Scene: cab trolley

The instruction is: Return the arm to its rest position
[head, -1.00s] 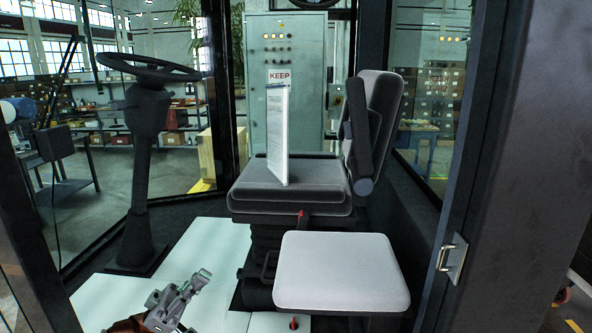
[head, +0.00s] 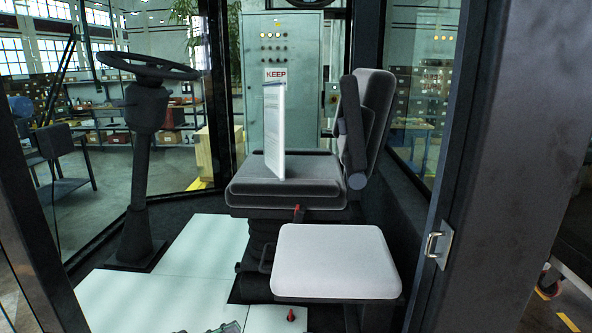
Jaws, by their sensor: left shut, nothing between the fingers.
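Only the tip of my left gripper (head: 226,327) shows, at the bottom edge of the head view, low over the pale floor panels (head: 205,250). It is shut and holds nothing that I can see. The rest of it and its arm are out of the picture. My right gripper is not in view.
A dark seat (head: 285,192) bears an upright white sheet-like board (head: 274,130). A pale square pad (head: 335,262) stands in front of it. A steering wheel (head: 148,67) on a column is at left. A door post with a handle (head: 438,245) is at right.

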